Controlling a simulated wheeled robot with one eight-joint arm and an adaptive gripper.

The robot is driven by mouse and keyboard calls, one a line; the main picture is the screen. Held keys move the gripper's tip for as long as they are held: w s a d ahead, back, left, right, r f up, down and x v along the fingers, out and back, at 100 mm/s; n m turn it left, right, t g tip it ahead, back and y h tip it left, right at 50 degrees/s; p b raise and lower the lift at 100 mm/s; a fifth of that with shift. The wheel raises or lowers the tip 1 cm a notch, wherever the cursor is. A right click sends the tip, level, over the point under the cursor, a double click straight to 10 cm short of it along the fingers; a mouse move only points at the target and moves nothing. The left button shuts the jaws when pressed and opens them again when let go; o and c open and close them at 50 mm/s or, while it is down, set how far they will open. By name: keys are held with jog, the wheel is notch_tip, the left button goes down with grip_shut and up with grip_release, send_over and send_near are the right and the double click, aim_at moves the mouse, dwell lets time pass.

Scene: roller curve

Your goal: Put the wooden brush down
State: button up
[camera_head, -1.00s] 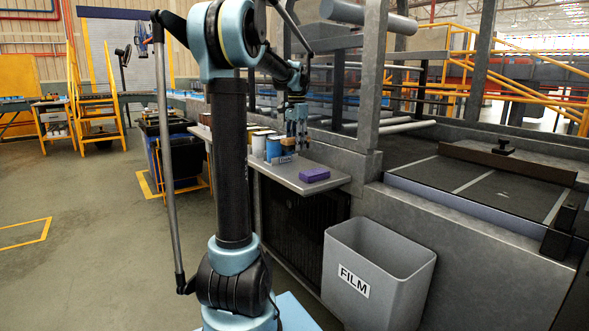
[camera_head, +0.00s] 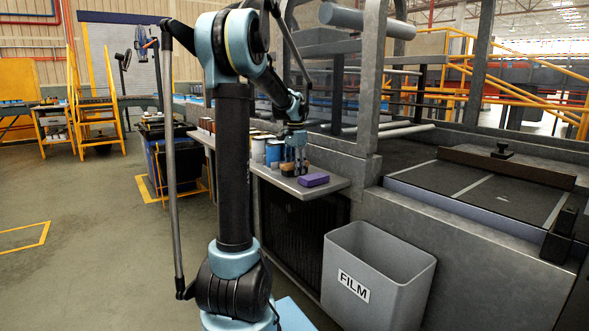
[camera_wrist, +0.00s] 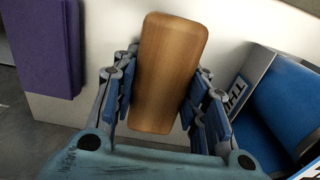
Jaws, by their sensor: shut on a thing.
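The wooden brush (camera_wrist: 168,75) shows its flat brown wooden back in the wrist view, between the two blue-padded fingers of my gripper (camera_wrist: 163,105). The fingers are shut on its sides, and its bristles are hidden. In the head view my gripper (camera_head: 296,160) points down just over the grey shelf (camera_head: 325,187), between the cans and the purple block. I cannot tell whether the underside of the brush touches the shelf.
The purple block (camera_head: 313,180) lies near the shelf's front end; it shows at the left in the wrist view (camera_wrist: 45,45). A blue can (camera_head: 274,153) stands behind my gripper, with a labelled holder beside it. A grey FILM bin (camera_head: 350,285) stands below the shelf.

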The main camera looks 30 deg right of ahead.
jog(key=shift+f, duration=0.1)
jog(key=o, duration=1.4)
notch_tip(320, 180, up, 12)
jog(key=s+a+f+n, duration=0.25)
jog(key=a+n, duration=0.25)
jog(key=a, duration=1.1)
jog(key=s+a+f+n+t, duration=0.1)
jog(key=s+a+f+n, duration=0.15)
jog(key=a, duration=0.35)
jog(key=s+a+f+n, duration=0.1)
jog(key=s+a+f, duration=0.2)
jog(key=a, duration=0.2)
jog(key=s+a+f+n, duration=0.4)
jog(key=s+a+f, duration=0.2)
jog(key=f, duration=0.3)
jog(key=s+a+f+n+t, duration=0.1)
jog(key=s+a+f+n, duration=0.4)
jog(key=s+a+f, duration=0.2)
notch_tip(320, 180, down, 3)
jog(key=shift+s+a+r, duration=0.1)
jog(key=shift+s+a, duration=0.2)
jog(key=shift+s, duration=0.85)
